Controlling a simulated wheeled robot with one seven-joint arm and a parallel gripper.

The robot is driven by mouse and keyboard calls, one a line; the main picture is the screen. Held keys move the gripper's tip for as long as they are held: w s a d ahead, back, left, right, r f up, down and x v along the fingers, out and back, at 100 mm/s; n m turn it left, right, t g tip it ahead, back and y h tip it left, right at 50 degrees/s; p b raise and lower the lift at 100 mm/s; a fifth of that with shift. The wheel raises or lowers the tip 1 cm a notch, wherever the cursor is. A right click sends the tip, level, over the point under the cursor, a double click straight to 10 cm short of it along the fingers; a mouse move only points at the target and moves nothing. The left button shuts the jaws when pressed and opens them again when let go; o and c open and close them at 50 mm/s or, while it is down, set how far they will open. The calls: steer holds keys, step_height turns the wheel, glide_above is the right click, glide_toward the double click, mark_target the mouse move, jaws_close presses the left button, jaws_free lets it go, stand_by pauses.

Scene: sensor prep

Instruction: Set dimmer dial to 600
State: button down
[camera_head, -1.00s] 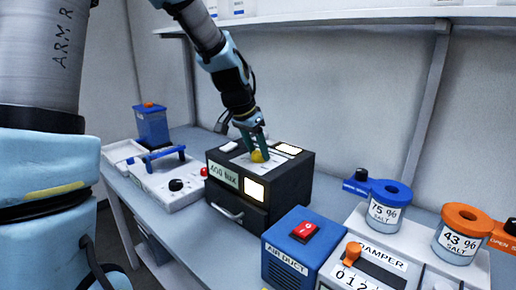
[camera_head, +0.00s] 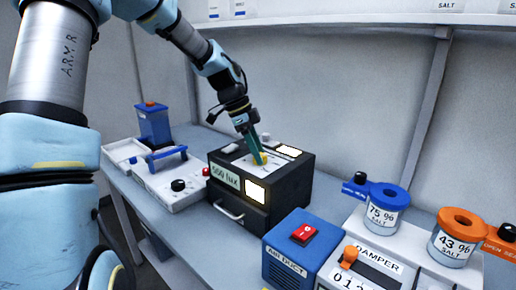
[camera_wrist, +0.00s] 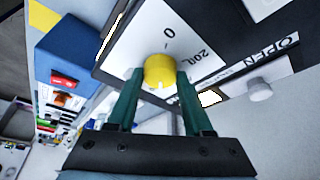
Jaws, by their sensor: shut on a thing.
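The yellow dimmer dial (camera_head: 261,160) is on the top of a black box (camera_head: 283,200). My gripper (camera_head: 258,154) reaches down to it from above, tilted. In the wrist view, the green fingers of my gripper (camera_wrist: 159,78) are shut on the sides of the yellow dial (camera_wrist: 160,70). Printed marks "0" and "200" show on the white plate (camera_wrist: 150,35) around it; the other marks are hidden. The label on the box front (camera_head: 225,175) reads a lux value that looks like 550, though its digits are blurred. A lit window (camera_head: 255,193) is beside it.
A white device with a blue handle (camera_head: 166,154) and black knob stands left of the box. A blue air duct box (camera_head: 300,245) with a red switch, a damper panel (camera_head: 365,260) and two salt jars stand to the right. A shelf (camera_head: 350,16) runs overhead.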

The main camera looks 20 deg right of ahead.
steer(key=shift+m+g+p, duration=0.4)
steer(key=shift+m+p, duration=0.05)
steer(key=shift+m, duration=0.65)
steer(key=shift+f+y, duration=0.1)
steer(key=shift+y, duration=0.2)
steer(key=shift+c, duration=1.5)
jaws_free()
steer(key=shift+w, duration=0.1)
steer(key=b+v, duration=0.3)
steer(key=v, duration=0.8)
steer(key=shift+f, duration=0.1)
